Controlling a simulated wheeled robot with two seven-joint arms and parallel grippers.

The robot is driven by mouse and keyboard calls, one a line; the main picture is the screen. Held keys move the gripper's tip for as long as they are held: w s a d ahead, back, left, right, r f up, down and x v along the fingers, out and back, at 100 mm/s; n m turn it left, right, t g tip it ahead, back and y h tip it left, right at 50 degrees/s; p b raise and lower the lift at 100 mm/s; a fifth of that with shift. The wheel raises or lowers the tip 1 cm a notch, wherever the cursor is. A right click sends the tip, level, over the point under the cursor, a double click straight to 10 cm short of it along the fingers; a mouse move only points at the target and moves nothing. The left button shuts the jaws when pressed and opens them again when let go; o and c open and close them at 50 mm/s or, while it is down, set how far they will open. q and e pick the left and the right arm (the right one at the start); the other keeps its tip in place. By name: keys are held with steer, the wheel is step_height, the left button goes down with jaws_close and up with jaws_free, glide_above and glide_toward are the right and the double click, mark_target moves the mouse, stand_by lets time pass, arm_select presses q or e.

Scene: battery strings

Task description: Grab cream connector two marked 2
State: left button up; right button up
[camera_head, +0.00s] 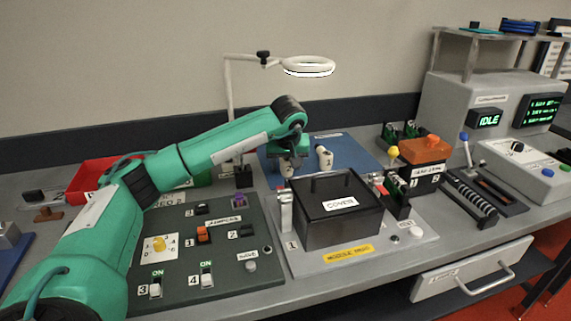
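My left gripper (288,167) points down over the left part of the blue mat (350,150) at the back of the bench. Its fingers are small here, and I cannot tell whether they are open or shut. A cream connector marked 1 (325,157) stands on the mat just right of the gripper. Pale parts show at the fingers, but I cannot tell whether they belong to a connector. No mark 2 on a cream connector can be read; that connector may be hidden by the gripper. My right gripper is not in view.
A black box labelled COVER (338,207) stands in front of the mat. A dark switch panel (225,265) lies to its left, and a ring lamp (308,66) hangs above. An orange-topped block (425,149) stands right of the mat. A red tray (95,173) is at left.

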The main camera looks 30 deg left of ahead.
arm_select(q)
steer(key=c, duration=0.9)
steer(key=shift+r, duration=0.1)
steer(key=shift+c, duration=0.2)
